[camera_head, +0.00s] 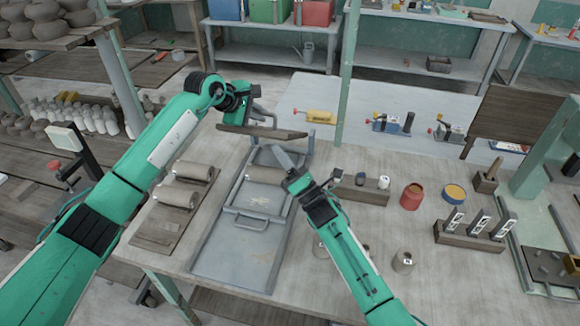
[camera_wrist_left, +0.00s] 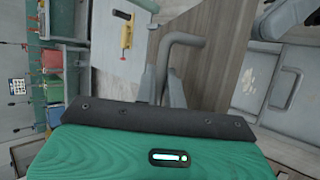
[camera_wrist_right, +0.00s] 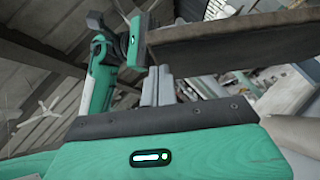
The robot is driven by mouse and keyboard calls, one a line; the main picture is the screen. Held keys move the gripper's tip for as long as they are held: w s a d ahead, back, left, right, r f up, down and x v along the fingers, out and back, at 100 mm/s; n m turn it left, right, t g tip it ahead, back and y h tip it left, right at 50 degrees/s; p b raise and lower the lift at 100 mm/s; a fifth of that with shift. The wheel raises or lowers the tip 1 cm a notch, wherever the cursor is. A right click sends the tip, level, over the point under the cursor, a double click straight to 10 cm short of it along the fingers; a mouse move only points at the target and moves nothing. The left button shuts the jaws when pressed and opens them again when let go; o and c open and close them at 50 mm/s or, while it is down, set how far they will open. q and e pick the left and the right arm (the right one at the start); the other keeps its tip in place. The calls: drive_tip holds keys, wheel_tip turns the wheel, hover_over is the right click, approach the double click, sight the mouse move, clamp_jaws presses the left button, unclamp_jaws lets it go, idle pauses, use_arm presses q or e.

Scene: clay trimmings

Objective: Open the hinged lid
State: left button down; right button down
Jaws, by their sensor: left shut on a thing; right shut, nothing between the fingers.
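A brown lid (camera_head: 262,131) shows nearly edge-on above the grey metal box (camera_head: 228,240) on the bench. The right wrist view shows the raised lid (camera_wrist_right: 245,42) from low down. My left gripper (camera_head: 264,117) is above the lid, shut on its grey bent handle (camera_wrist_left: 183,40). The handle also shows in the head view, partly hidden by the gripper. My right gripper (camera_head: 281,158) is shut and empty, over the box and below the lid's right end. Its closed fingers also show in the right wrist view (camera_wrist_right: 157,88). I cannot make out the hinge.
Clay rolls (camera_head: 180,195) lie on boards left of the box. A red jar (camera_head: 412,195), a yellow-topped jar (camera_head: 455,194) and a wooden rack (camera_head: 468,238) stand at the right. A green post (camera_head: 347,80) rises behind my right gripper. The bench front is partly clear.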

drive_tip(key=shift+w+a+r, duration=0.25)
drive_tip(key=shift+r, duration=0.05)
